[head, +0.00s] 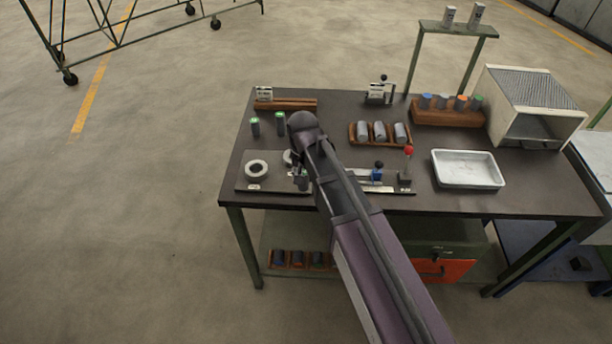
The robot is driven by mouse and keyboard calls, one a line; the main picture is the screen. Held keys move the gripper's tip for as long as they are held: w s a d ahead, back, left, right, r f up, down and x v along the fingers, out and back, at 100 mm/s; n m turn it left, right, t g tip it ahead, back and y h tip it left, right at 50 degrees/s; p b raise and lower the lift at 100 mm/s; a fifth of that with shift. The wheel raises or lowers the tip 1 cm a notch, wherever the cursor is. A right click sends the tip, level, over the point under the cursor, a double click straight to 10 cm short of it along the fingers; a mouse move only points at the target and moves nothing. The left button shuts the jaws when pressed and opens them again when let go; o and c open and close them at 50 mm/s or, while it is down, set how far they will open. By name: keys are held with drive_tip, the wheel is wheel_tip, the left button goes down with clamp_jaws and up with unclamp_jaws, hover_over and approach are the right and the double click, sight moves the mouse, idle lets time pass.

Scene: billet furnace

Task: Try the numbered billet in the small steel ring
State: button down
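A dark plate (240,184) lies at the table's front left. A steel ring (257,170) sits on it, and a second ring (288,157) is partly hidden behind my arm. I cannot tell by size which is the small one. My gripper (302,180) is low over the plate's right part, to the right of the rings, mostly covered by my arm. Its fingers cannot be made out, nor whether it holds a billet. Three grey billets (379,131) rest in a wooden tray (352,141). No number is readable.
A wooden block (430,119) holds several colour-topped billets. A white tray (467,182), a red-knobbed lever (408,152) and an open furnace box (532,130) stand to the right. A green stand (457,28) rises behind. More billets (297,259) sit on the lower shelf.

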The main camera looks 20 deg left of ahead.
drive_tip(key=shift+r+p, duration=0.8)
drive_tip(key=shift+r, duration=0.1)
